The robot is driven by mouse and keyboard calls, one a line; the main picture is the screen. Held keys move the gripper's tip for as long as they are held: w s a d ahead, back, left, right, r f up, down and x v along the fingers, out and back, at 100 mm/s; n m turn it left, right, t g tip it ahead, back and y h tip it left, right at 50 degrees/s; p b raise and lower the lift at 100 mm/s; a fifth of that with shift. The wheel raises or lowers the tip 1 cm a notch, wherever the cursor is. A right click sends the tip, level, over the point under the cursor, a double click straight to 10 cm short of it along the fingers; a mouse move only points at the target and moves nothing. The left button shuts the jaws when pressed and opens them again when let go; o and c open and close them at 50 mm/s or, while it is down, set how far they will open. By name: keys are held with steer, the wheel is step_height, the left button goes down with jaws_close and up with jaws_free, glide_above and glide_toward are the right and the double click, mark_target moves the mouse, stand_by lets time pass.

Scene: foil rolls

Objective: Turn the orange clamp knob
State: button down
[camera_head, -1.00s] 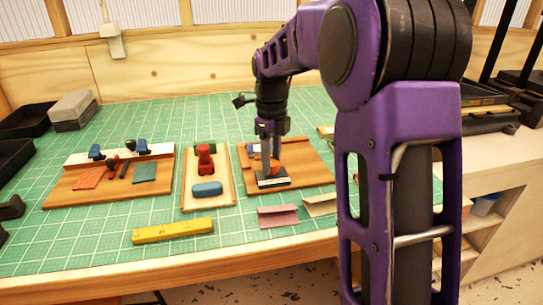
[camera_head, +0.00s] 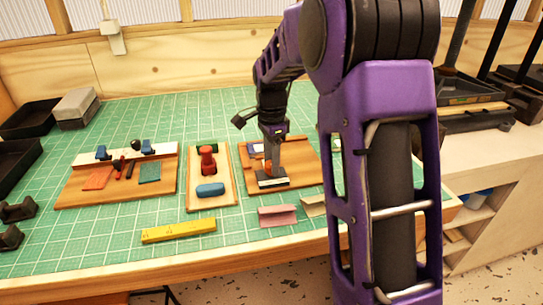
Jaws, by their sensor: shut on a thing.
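The orange clamp knob (camera_head: 265,167) is mostly hidden; a small orange patch shows at my gripper's fingers. It belongs to the right-hand wooden board (camera_head: 306,172) on the green mat. My gripper (camera_head: 268,170) points down over the left part of this board and is shut on the knob, as far as the view lets me see. A dark block with a pale front edge (camera_head: 273,183) lies on the board just in front of the gripper. My arm hides part of the area to the right.
A left board (camera_head: 75,193) holds several small parts. A yellow bar (camera_head: 178,230) and a pink piece (camera_head: 277,215) lie in front. Black trays (camera_head: 28,121) stand at left.

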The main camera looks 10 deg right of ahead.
steer(key=n+p, duration=0.1)
steer(key=n, duration=0.4)
steer(key=shift+r+n+p, duration=0.1)
steer(key=shift+n+p, duration=0.2)
steer(key=shift+p, duration=0.1)
steer(key=n+p, duration=0.1)
steer(key=n, duration=0.4)
steer(key=shift+n, duration=0.3)
steer(key=shift+c, duration=1.8)
jaws_free()
step_height(320, 180, up, 17)
steer(key=shift+r+p, duration=0.15)
steer(key=shift+p, duration=0.15)
